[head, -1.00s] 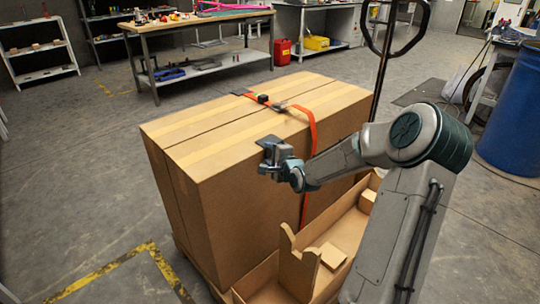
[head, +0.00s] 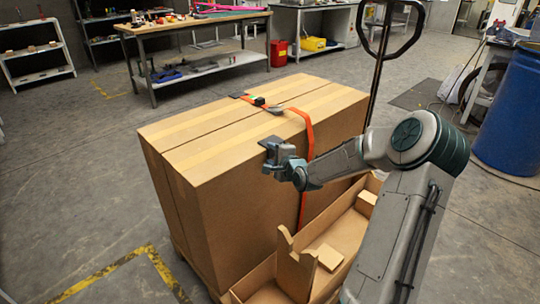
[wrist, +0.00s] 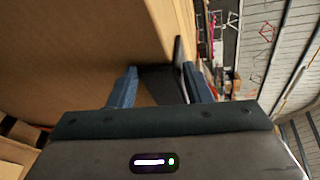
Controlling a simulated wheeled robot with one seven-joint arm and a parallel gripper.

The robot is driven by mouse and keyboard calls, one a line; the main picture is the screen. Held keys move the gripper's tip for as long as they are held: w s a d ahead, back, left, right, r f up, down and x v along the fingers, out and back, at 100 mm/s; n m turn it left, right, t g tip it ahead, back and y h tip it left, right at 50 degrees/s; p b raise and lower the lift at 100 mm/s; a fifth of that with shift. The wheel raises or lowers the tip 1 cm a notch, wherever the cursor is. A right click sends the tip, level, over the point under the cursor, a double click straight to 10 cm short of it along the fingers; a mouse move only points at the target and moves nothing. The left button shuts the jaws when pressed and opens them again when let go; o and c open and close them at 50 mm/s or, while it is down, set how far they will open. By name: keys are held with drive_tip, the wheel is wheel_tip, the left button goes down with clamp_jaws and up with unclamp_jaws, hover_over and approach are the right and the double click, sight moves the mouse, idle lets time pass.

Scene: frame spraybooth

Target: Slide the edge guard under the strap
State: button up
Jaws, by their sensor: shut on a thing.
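The dark edge guard (head: 270,144) is at the top front edge of the large carton (head: 240,215), left of the strap. My gripper (head: 278,152) is shut on it. In the wrist view the guard (wrist: 160,84) sits between the two blue fingertips (wrist: 160,88), beside the carton edge. The orange strap (head: 309,130) crosses the carton top and hangs down its front side. A gap shows between guard and strap. Whether the guard touches the carton is unclear.
A dark buckle (head: 258,101) sits on the strap on the carton top. An open cardboard tray (head: 342,236) with upright pieces stands below my arm. A blue barrel (head: 510,115) is at right. Open floor lies at left.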

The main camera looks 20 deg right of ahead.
drive_tip(key=w+d+p, duration=0.2)
drive_tip(key=d+p, duration=0.1)
drive_tip(key=d, duration=0.4)
drive_tip(key=shift+w+p, duration=0.3)
drive_tip(key=shift+w, duration=0.1)
idle(0.9)
drive_tip(key=o, duration=0.9)
drive_tip(key=shift+c, duration=0.2)
